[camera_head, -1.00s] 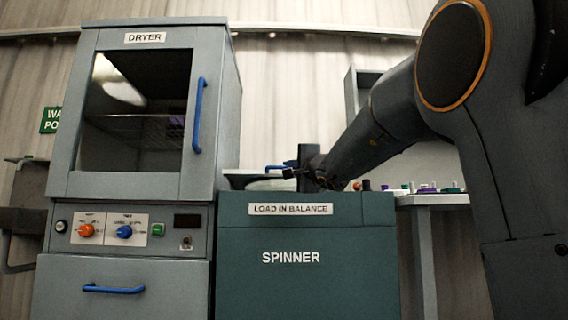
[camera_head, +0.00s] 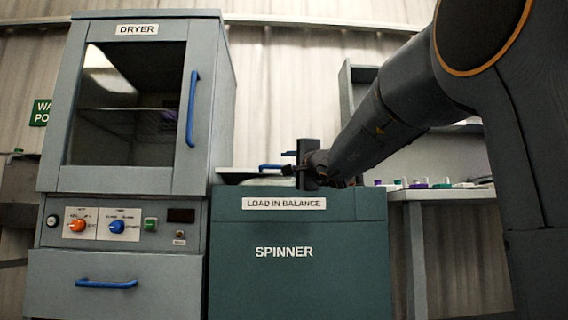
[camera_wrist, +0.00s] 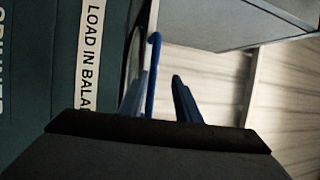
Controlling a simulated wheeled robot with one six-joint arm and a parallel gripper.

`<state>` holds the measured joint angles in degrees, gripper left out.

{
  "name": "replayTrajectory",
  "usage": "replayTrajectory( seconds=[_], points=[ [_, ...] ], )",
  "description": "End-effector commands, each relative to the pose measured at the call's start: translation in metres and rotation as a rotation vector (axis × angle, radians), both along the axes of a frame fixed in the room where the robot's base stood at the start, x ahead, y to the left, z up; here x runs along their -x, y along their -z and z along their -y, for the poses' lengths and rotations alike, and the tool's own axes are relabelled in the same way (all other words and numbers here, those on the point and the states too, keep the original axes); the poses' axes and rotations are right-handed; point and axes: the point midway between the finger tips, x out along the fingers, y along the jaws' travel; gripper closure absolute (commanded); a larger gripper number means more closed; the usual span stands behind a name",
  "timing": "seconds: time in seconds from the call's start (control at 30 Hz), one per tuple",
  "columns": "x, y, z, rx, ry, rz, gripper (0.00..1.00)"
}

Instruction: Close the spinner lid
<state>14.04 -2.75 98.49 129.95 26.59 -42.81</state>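The teal spinner (camera_head: 300,285) stands in the middle of the head view, with a "LOAD IN BALANCE" label on its front. Its lid seems to be the pale edge (camera_head: 238,172) at the top left of the spinner; how far it is open I cannot tell. A blue handle (camera_head: 270,167) shows just left of my gripper (camera_head: 292,168), above the spinner top. In the wrist view, my gripper (camera_wrist: 162,88) has its two fingers apart. The blue handle (camera_wrist: 153,65) shows between them, nearer the left finger; I cannot tell whether they touch.
The dryer (camera_head: 48,165) stands close at the left, with its door shut. A bench (camera_head: 445,195) with small coloured items is at the right. In the wrist view, a grey panel (camera_wrist: 215,20) lies beyond the fingers.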

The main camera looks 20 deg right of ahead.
Motion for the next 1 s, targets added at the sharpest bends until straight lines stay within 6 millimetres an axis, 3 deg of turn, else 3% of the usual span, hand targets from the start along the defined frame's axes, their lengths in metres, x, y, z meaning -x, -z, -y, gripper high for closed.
replayTrajectory(
  seconds=[0.1,0.3,0.87,1.0],
  points=[
    [0.021,0.001,0.003,0.0,0.002,0.002,0.71],
    [0.039,0.008,0.005,0.0,0.001,0.0,0.71],
    [0.042,0.009,0.005,0.0,0.0,-0.001,0.71],
    [0.043,0.015,-0.013,0.021,-0.033,-0.02,0.71]
  ],
)
